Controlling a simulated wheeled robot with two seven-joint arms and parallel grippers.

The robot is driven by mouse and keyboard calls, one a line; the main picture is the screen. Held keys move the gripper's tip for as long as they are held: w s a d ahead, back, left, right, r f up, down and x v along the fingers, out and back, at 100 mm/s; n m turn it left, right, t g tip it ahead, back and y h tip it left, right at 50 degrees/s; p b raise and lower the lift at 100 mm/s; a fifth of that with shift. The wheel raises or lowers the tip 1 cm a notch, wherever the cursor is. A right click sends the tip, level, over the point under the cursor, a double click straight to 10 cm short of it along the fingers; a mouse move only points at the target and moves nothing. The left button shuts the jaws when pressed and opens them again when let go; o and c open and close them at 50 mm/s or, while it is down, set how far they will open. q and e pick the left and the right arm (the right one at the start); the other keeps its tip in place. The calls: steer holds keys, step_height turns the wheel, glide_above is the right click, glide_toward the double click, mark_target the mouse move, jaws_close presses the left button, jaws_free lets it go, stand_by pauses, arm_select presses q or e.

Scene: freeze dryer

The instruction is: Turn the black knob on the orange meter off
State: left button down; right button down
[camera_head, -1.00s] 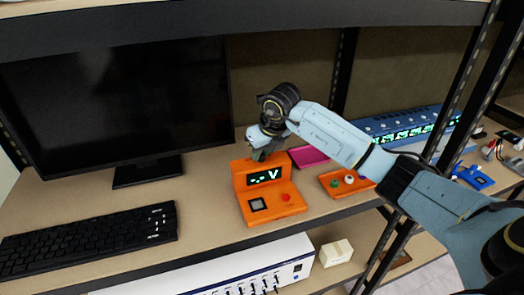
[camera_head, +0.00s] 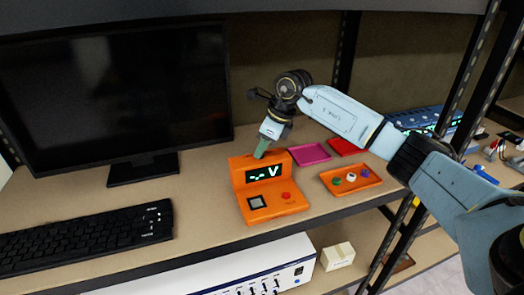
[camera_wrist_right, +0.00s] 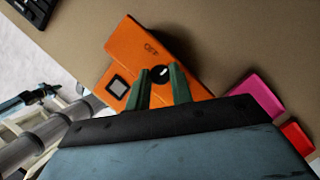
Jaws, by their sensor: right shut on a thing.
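The orange meter (camera_head: 273,204) stands on the shelf right of the monitor. Its screen (camera_head: 263,173) shows dashes and a V. In the right wrist view its top face (camera_wrist_right: 128,50) carries a small black knob (camera_wrist_right: 161,71) with a white mark, beside a short dark label. My right gripper (camera_head: 260,153) points down onto the meter's top. Its green fingers (camera_wrist_right: 162,82) stand on either side of the knob, shut on it. The arm and fingers hide the knob in the head view. My left gripper is not in view.
A monitor (camera_head: 110,95) and keyboard (camera_head: 85,232) are at left. Right of the meter lie a magenta tray (camera_head: 309,154), a red tray (camera_head: 345,147) and an orange tray (camera_head: 352,189) with small coloured pieces. A rack post (camera_head: 455,110) stands at right.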

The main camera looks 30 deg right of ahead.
steer(key=n, duration=0.2)
steer(key=n+g+y+b, duration=0.1)
steer(key=n, duration=0.1)
steer(key=shift+w+d+r, duration=0.1)
steer(key=shift+w, duration=0.1)
steer(key=shift+n+g+y+b, duration=0.5)
steer(key=shift+n+g, duration=0.4)
steer(key=shift+n, duration=1.2)
steer(key=c, duration=1.2)
jaws_free()
steer(key=shift+c, duration=0.2)
steer(key=v, duration=1.3)
steer(key=shift+r+b, duration=0.2)
steer(key=shift+b, duration=0.15)
steer(key=shift+w, duration=0.1)
